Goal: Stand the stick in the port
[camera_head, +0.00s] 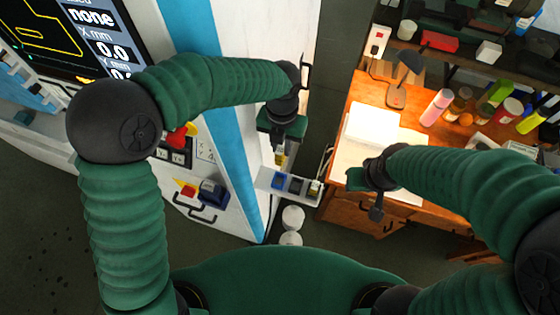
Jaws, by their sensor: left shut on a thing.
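My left gripper (282,143) is shut on the stick (281,158), a small piece with yellow and grey parts. The stick points down from the fingers, above a small pale ledge (264,184) on the side of the machine. On the ledge are a blue piece (279,181), a dark piece (296,185) and a small piece with some yellow (314,188). I cannot tell which opening is the port. The stick looks apart from the ledge. My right gripper (366,184) is beside the desk; its jaw opening is unclear.
The white and blue machine (225,120) with a screen (60,35) and control buttons fills the left. A wooden desk (350,207) at right holds open paper (372,127), a lamp (408,65), a pink bottle (437,107) and several jars. White round items (292,218) are below the ledge.

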